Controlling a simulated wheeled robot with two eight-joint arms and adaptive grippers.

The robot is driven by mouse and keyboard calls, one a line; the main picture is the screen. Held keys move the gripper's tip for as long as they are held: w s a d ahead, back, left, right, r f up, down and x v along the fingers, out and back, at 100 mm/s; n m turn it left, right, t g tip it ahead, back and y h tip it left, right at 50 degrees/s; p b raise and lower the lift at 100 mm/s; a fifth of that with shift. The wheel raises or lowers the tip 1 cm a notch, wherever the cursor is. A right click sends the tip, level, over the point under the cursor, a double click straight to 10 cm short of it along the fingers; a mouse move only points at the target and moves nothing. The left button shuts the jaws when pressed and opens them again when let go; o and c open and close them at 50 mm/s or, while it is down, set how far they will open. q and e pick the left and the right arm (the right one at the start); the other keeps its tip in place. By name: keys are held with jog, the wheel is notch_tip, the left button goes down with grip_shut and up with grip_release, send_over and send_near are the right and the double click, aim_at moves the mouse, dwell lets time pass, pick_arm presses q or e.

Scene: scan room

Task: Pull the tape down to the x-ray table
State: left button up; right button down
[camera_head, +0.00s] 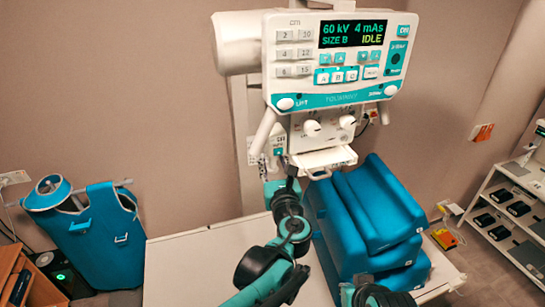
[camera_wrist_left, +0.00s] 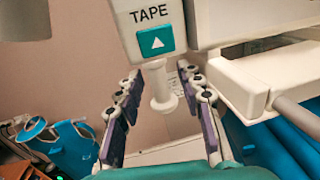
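The white tape housing (camera_wrist_left: 150,14), labelled TAPE with a teal up-arrow, hangs at the top of the left wrist view. Its small white knob (camera_wrist_left: 161,88) hangs below it. My left gripper (camera_wrist_left: 160,78) is open, its two fingers on either side of the knob with gaps showing. In the head view my left gripper (camera_head: 279,182) is up under the x-ray head (camera_head: 340,60), partly hidden by its own wrist. The white x-ray table (camera_head: 190,265) lies below. A dark part of my right arm (camera_head: 370,295) shows at the bottom edge; its fingers cannot be made out.
Stacked blue cushions (camera_head: 365,215) stand on the table just right of my left arm. A white handle bar (camera_wrist_left: 298,117) is close to the right of the gripper. A blue apron (camera_head: 100,245) hangs at the left; a white shelf (camera_head: 510,225) stands at the right.

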pick_arm(q)
jog(key=shift+w+a, duration=0.1)
jog(key=shift+w, duration=0.35)
pick_arm(e)
jog(key=shift+s+r, duration=0.1)
jog(key=shift+r, duration=0.1)
pick_arm(q)
grip_shut()
pick_arm(e)
jog(key=shift+f, duration=0.1)
